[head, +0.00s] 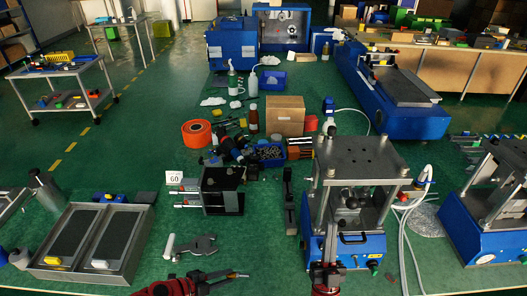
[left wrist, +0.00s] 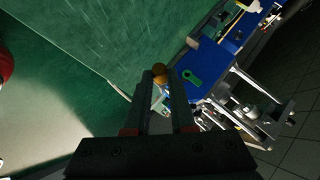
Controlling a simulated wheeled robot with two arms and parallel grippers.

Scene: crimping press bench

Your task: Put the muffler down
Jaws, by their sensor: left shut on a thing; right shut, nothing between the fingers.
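My left gripper (head: 238,276) is low in the head view, over the green bench top, its fingers pointing right. In the left wrist view the gripper (left wrist: 159,78) is shut on a small rounded brownish-orange piece, the muffler (left wrist: 159,69), at its fingertips. The muffler is too small to make out clearly in the head view. The green surface lies beyond it; I cannot tell whether they touch. My right gripper (head: 329,252) is shut and empty, in front of the blue base of the middle press (head: 365,248).
A wrench-like grey tool (head: 198,245) and a white cylinder (head: 169,246) lie left of the press. A metal two-bay tray (head: 130,265) stands further left. A black fixture (head: 222,190) stands behind. White hoses (head: 402,240) run right of the press.

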